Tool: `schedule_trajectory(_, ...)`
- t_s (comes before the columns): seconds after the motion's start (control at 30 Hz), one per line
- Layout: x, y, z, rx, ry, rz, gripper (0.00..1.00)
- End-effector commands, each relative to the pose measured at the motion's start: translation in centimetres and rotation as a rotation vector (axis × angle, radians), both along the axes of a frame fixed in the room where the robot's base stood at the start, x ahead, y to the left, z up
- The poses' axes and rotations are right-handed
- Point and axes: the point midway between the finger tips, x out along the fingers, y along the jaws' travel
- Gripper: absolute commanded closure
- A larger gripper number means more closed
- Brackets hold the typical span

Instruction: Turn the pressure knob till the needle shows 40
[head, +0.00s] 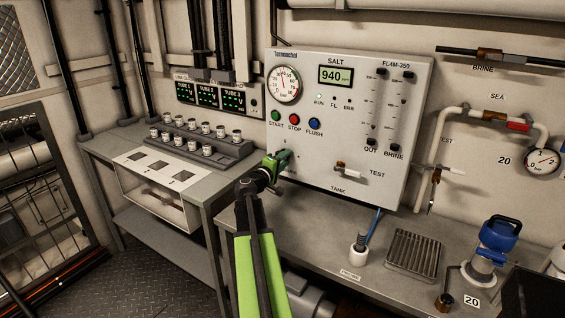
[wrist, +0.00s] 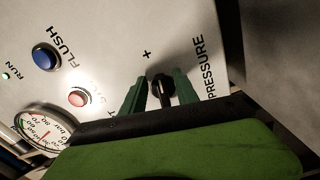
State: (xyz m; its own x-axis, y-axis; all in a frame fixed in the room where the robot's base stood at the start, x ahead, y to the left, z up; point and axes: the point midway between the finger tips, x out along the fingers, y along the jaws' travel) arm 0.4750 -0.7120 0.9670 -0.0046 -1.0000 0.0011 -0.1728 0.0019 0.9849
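The round white pressure gauge (head: 284,84) is at the upper left of the grey panel. Its red needle points roughly upward; the numbers are too small to read surely. The gauge also shows tilted at the lower left of the wrist view (wrist: 46,130). The black pressure knob (wrist: 161,90) sits by the word PRESSURE in the wrist view. My gripper (head: 284,157) is at the panel's lower left in the head view and hides the knob there. In the wrist view my two green fingers (wrist: 160,92) stand on either side of the knob, apart, with a gap on the left.
The START (head: 276,115), STOP (head: 294,119) and FLUSH (head: 314,124) buttons are just above my gripper. A TEST valve (head: 348,169) juts out to the right. A rack of capped vials (head: 205,140) stands on the left bench.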

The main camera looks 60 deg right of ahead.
Motion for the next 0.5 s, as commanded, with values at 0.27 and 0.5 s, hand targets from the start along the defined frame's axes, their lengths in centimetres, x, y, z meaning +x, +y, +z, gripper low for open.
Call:
schedule_trajectory(0.27,-0.2,1.5,-0.1,0.001,0.0,-0.001,0.64)
schedule_trajectory(0.5,-0.3,7.9,0.0,0.001,0.0,0.001,0.64)
